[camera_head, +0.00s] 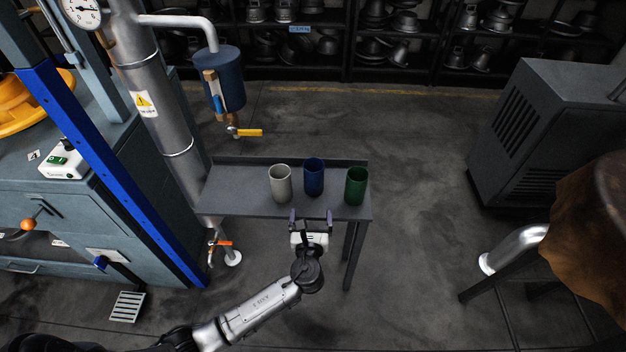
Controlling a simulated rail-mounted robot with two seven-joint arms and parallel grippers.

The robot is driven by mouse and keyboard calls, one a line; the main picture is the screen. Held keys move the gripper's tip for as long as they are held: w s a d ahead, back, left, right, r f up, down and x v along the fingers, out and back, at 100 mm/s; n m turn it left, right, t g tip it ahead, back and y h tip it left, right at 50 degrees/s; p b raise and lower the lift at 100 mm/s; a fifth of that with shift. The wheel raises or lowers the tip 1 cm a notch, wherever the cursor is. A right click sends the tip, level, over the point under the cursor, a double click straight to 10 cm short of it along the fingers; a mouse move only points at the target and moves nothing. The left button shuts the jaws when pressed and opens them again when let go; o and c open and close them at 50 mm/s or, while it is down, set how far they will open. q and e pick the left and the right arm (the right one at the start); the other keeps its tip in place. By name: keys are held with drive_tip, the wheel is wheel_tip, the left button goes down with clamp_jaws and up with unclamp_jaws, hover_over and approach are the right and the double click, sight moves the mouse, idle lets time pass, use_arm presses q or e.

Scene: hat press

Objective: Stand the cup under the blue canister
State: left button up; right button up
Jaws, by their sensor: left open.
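Three cups stand upright in a row on a small grey table (235,190): a light grey cup (280,184), a blue cup (313,177) and a green cup (355,186). The blue canister (219,80) hangs from a pipe at the upper left, above the table's left end. A valve with a yellow handle (249,133) is at its bottom. My left gripper (311,217) is open and empty at the table's front edge. Its fingers point toward the cups, between the grey and green ones and in front of the blue one. My right gripper is not in view.
A thick metal pipe (165,110) rises beside the table's left end. A blue press frame (105,175) stands left of it. The table's left part is bare. A grey ventilated cabinet (545,125) and a brown object (590,235) are at the right.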

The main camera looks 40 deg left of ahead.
sight(313, 186)
use_arm(q)
drive_tip(key=b+x, duration=0.2)
drive_tip(key=x, duration=0.5)
drive_tip(key=shift+w+a+b, duration=0.3)
drive_tip(key=shift+w+b, duration=0.1)
drive_tip(key=shift+w, duration=0.1)
drive_tip(key=shift+w+a+b, duration=0.2)
drive_tip(key=shift+b, duration=0.1)
drive_tip(key=b+x, duration=0.2)
drive_tip(key=x, duration=0.1)
drive_tip(key=shift+w, duration=0.15)
drive_tip(key=shift+w+a+r+b, duration=0.15)
drive_tip(key=shift+w+a+b, duration=0.15)
drive_tip(key=shift+w+a, duration=0.2)
drive_tip(key=c, duration=1.1)
